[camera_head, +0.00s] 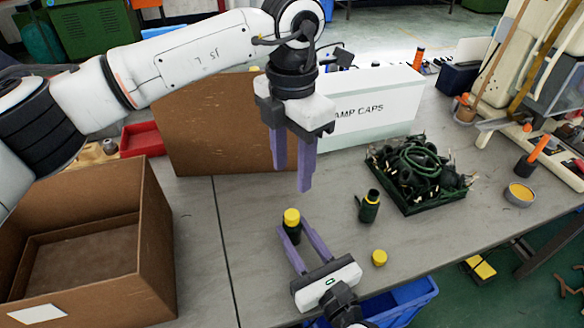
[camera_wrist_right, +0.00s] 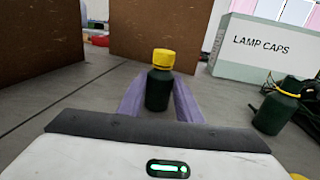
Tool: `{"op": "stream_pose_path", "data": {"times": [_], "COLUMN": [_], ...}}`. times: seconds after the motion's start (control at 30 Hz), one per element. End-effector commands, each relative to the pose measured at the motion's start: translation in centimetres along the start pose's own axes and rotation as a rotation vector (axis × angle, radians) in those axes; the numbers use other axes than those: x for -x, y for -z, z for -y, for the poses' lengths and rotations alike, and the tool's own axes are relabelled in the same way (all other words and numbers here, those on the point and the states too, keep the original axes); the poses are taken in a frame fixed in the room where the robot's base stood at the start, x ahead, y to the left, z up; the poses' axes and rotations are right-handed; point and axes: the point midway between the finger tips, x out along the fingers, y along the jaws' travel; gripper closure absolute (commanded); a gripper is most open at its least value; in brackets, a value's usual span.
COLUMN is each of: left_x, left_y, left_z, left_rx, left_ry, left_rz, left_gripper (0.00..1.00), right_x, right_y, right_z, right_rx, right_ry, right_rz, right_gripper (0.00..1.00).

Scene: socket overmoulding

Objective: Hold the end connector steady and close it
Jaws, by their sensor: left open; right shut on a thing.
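A dark green end connector with a yellow cap on top (camera_head: 292,226) stands upright on the grey table in the head view. My right gripper (camera_head: 289,236) is shut on it from the near side. In the right wrist view the same connector (camera_wrist_right: 159,85) sits between the purple fingers, its yellow cap above them. My left gripper (camera_head: 292,185) is open and empty, its purple fingers pointing down above and behind the connector. Another dark green connector (camera_head: 369,207) stands to the right, with some yellow at its top. A loose yellow cap (camera_head: 379,258) lies near the table's front edge.
A dark green tray (camera_head: 432,205) full of dark connectors and cable stands at the right. A white lamp caps box (camera_head: 385,100) and a brown cardboard panel (camera_head: 205,120) stand behind. An open cardboard box (camera_head: 155,235) is at the left. A blue bin (camera_head: 405,302) sits below the front edge.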

Motion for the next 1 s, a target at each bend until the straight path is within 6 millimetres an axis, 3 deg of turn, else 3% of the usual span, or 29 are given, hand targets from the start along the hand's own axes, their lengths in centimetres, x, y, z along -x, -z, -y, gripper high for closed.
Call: {"op": "stream_pose_path", "data": {"times": [0.07,0.1,0.2,0.57,1.0], "left_x": [0.0,0.0,0.0,-0.1,-1.4], "left_y": [0.0,0.0,0.0,0.0,0.0], "left_z": [0.0,0.0,0.0,0.0,0.0], "left_rx": [0.000,0.000,0.000,0.000,0.000], "left_ry": [0.000,0.000,0.000,0.000,0.000], "left_rz": [0.000,0.000,0.000,0.000,0.001], "left_gripper": [0.56,0.56,0.56,0.56,0.56], "right_x": [0.0,0.0,0.0,0.5,8.2], "right_y": [0.0,0.0,0.0,0.1,0.2], "right_z": [0.0,0.0,0.0,0.0,0.0], "right_rx": [0.000,0.000,0.000,0.000,0.001], "right_ry": [0.000,0.000,0.000,0.000,-0.002], "right_rz": [0.000,0.000,0.000,-0.001,-0.002], "right_gripper": [1.00,0.64,0.47,0.47,0.47]}}
